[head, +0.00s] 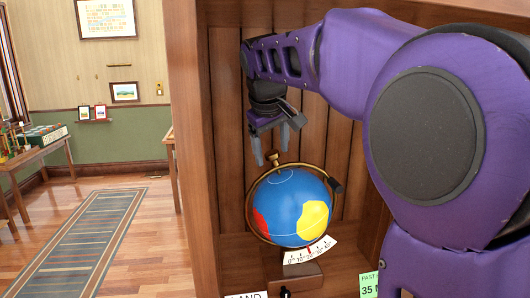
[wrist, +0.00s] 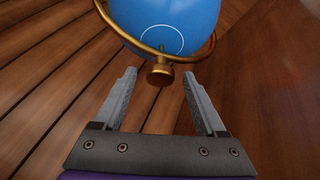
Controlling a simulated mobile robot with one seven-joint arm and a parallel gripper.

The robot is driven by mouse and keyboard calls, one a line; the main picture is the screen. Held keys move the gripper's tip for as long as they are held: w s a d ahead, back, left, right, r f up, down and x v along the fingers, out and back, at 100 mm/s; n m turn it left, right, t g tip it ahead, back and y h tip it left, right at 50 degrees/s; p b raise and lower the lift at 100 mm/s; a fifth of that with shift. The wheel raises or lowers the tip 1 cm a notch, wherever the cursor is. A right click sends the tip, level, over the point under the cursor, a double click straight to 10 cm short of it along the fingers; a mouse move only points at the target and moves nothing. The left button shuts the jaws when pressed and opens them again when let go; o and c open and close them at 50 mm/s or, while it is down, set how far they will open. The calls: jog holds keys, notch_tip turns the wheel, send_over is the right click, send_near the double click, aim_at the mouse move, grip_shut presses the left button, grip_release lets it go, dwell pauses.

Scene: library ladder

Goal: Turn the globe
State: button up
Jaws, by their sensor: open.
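The globe (head: 284,208) is blue with red and yellow patches and stands in a wooden shelf bay in the head view. A brass ring (head: 250,196) runs around it, with a brass knob (head: 276,159) at the top and a dark knob at the right. A white scale card with a red mark (head: 309,251) sits at its lower front. My gripper (head: 271,158) is open and empty, pointing down just above the globe's top. In the wrist view the brass knob (wrist: 160,74) lies ahead of and between the open fingertips (wrist: 159,80); I cannot tell whether they touch it.
Wooden shelf walls (head: 224,130) stand close on the left and behind. A wooden block (head: 288,275) sits in front of the globe. A green label (head: 370,285) is at the lower right. Open floor with a striped rug (head: 85,240) lies to the left.

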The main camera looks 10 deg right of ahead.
grip_shut()
dwell(0.3)
dwell(1.1)
